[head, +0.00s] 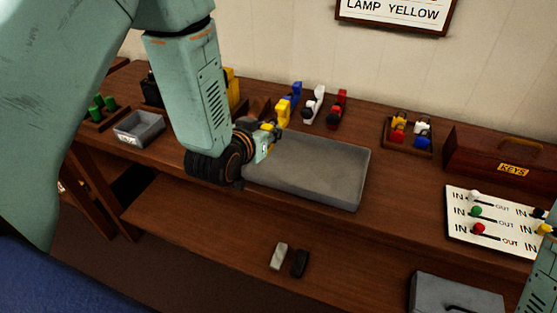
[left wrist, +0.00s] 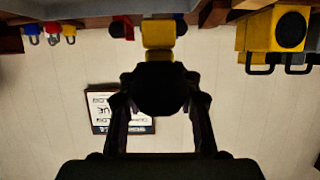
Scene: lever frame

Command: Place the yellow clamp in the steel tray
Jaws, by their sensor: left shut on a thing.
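The yellow clamp (head: 283,112) shows in the head view just beyond my left gripper (head: 268,137), near the far left edge of the steel tray. In the left wrist view the clamp (left wrist: 158,35) has a yellow part and a dark round part between my left fingers (left wrist: 160,100), which are shut on it. The steel tray (head: 318,172) is a grey, shallow, empty-looking tray on the bench; my left arm covers its left end. My right gripper is out of view.
Blue (head: 294,89), white (head: 314,104) and red (head: 338,108) clamps stand behind the tray. A small grey bin (head: 139,128) is at left. A padlock box (head: 408,145), a wooden keys box (head: 497,160) and a lever board (head: 478,240) are at right.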

